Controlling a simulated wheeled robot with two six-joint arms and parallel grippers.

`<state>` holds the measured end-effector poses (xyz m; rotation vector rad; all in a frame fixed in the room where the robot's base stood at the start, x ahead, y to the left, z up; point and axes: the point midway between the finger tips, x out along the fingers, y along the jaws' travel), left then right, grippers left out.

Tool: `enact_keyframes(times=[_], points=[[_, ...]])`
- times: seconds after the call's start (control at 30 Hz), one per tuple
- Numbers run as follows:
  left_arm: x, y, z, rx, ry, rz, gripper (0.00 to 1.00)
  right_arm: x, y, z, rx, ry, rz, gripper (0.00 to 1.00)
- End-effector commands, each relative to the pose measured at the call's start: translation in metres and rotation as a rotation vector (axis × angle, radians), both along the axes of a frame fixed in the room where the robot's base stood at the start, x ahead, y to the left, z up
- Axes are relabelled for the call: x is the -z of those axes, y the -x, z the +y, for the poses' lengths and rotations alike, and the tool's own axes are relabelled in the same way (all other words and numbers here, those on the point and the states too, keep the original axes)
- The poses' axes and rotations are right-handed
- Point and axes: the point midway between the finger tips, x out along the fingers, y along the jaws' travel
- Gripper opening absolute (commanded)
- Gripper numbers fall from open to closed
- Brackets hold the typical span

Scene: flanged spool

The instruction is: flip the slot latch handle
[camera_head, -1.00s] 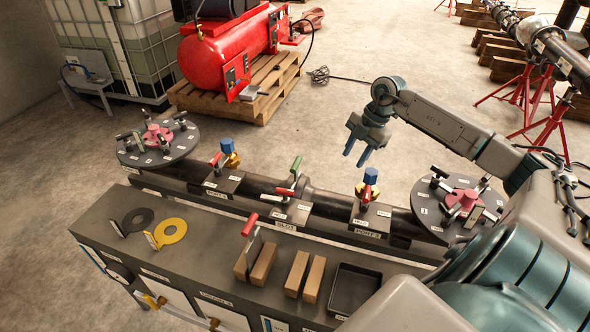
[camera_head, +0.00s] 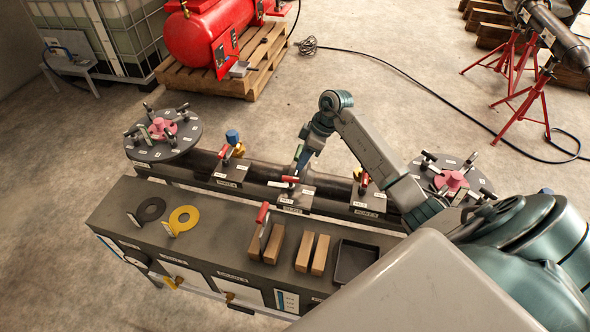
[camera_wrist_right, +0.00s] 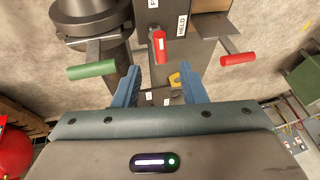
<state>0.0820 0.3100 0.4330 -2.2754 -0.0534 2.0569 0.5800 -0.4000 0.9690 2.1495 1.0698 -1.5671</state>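The slot station (camera_head: 294,197) sits mid-pipe, with a short red handle (camera_head: 290,179) above its plate. A green handle (camera_head: 299,151) shows just above it, close to my right gripper (camera_head: 303,158). In the right wrist view, my blue fingers (camera_wrist_right: 160,84) are spread apart with nothing between them. The red handle (camera_wrist_right: 159,47) lies ahead of the gap between the fingertips, beside a HELD label. The green handle (camera_wrist_right: 92,70) is left of the left fingertip, apparently not touching it. My left gripper is not in view.
The front bench (camera_head: 225,232) holds a black ring (camera_head: 151,209), a yellow ring (camera_head: 183,219), a red-handled plate (camera_head: 263,214), wooden blocks (camera_head: 305,251) and a dark tray (camera_head: 357,261). Port stations with red handles flank the slot. Round flanges (camera_head: 164,146) stand at the pipe ends.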

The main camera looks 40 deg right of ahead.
Motion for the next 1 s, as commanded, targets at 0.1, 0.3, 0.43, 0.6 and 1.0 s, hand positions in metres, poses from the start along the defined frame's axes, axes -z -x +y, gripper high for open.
enact_keyframes(times=[0.1,0.3,0.43,0.6,1.0], points=[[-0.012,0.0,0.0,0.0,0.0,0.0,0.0,0.019,-0.003,0.011,-0.001,-0.005,0.003,0.38],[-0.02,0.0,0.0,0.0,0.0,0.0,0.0,0.047,-0.007,0.023,-0.001,-0.003,0.001,0.38],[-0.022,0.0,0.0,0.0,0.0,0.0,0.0,0.058,-0.009,0.026,-0.001,-0.001,0.0,0.38],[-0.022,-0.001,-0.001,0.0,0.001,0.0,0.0,0.062,-0.009,0.027,-0.002,0.0,-0.001,0.38],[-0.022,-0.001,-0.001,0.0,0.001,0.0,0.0,0.061,-0.009,0.027,-0.002,0.0,-0.001,0.0]])
